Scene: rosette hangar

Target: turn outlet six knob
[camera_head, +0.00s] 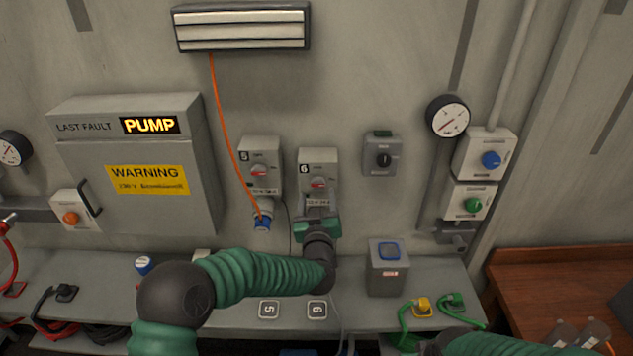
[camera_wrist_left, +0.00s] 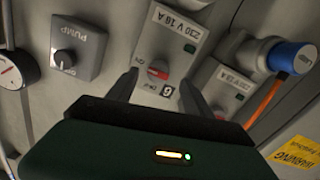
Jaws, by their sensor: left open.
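Outlet six (camera_head: 318,160) is a grey wall box marked 6, with a red-faced knob (camera_head: 318,183) on its front. In the left wrist view the knob (camera_wrist_left: 158,70) appears between and just beyond my fingertips. My left gripper (camera_head: 318,203) is in front of the lower part of the box, and its green body hides what is below. In the left wrist view the left gripper (camera_wrist_left: 160,88) has its two dark fingers apart, with nothing held between them. I cannot tell whether a finger touches the box. Only part of my right arm shows, at the bottom right.
Outlet five (camera_head: 259,150) is close on the left, with a blue plug (camera_head: 263,222) and an orange cable (camera_head: 222,120). A pump switch (camera_head: 382,155) is on the right. A grey box with a blue button (camera_head: 388,270) stands on the shelf (camera_head: 345,312).

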